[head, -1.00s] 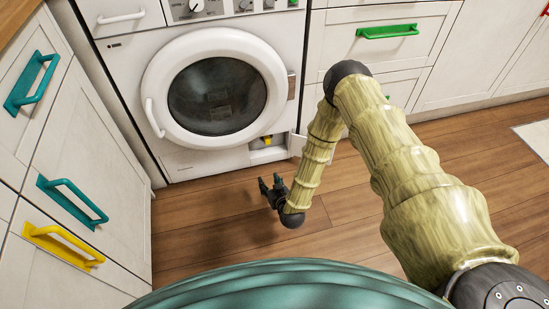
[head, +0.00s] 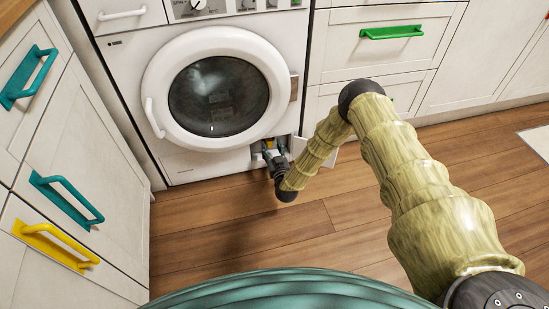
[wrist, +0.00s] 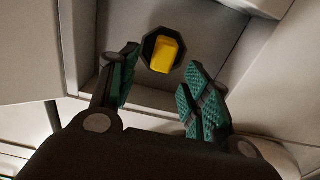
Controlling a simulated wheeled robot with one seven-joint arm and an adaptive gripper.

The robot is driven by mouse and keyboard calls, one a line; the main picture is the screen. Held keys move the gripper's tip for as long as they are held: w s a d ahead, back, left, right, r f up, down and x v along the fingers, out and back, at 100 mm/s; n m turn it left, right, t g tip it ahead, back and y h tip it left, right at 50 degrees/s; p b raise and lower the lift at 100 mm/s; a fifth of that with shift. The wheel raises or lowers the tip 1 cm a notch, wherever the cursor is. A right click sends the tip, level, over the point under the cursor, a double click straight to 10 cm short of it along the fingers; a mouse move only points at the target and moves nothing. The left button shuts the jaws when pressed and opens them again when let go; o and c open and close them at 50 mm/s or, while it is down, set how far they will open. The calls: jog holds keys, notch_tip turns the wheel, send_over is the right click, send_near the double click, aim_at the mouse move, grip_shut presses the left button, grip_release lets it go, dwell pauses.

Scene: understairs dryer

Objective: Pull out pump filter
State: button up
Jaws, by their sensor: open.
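The pump filter shows as a yellow grip on a dark octagonal base (wrist: 163,52) in the wrist view, set in a recess at the bottom right of the white dryer (head: 125,75). In the head view a bit of its yellow (head: 270,144) shows just beyond my gripper (head: 268,153). In the wrist view my gripper (wrist: 160,92) is open, its green-padded fingers apart on the left and right of the filter. The fingers are short of the filter or near it; touching cannot be told. Nothing is between them.
The small flap (head: 300,148) beside the recess stands open on the right. The recess walls (wrist: 83,45) are close to the fingers. Cabinets with teal and yellow handles (head: 65,197) stand at the left. The wooden floor (head: 215,225) in front is clear.

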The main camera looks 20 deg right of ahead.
aim_at(270, 142)
jog(key=shift+w+b, duration=0.55)
jog(key=shift+w, duration=1.25)
grip_shut()
